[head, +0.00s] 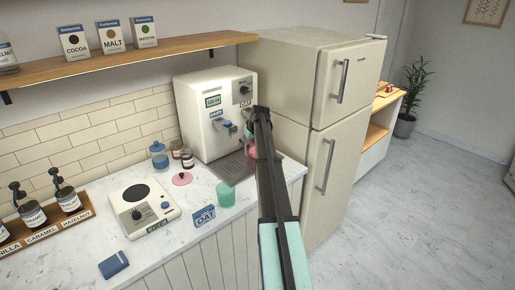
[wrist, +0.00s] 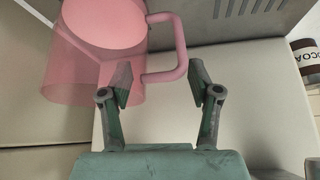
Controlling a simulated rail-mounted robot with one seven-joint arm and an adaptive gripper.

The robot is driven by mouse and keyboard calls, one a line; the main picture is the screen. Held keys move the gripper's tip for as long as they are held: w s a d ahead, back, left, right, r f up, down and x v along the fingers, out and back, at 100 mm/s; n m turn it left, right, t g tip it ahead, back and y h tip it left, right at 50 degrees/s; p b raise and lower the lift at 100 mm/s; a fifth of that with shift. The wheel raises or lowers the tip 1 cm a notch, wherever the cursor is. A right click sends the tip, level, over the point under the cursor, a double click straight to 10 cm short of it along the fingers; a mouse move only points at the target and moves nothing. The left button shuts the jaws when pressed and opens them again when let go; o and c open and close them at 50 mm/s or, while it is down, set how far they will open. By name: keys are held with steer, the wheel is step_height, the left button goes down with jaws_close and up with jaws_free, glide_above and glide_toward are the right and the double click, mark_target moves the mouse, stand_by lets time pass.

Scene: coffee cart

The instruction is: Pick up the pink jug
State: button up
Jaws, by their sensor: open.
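The pink jug (wrist: 105,75) is translucent and fills the upper left of the wrist view. Its square handle (wrist: 182,45) points right, toward the space between my fingers. My gripper (wrist: 160,82) is open and empty. Its left finger overlaps the jug's side in the picture, and its right finger is just right of the handle. I cannot tell whether either finger touches the jug. In the head view the jug (head: 251,149) shows as a small pink patch in front of the coffee machine, mostly hidden by my arm.
The coffee machine (head: 212,112) stands behind the jug, and a fridge (head: 325,95) is to the right. A cocoa jar (wrist: 307,62) is at the wrist view's right.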

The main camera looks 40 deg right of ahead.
jaws_close()
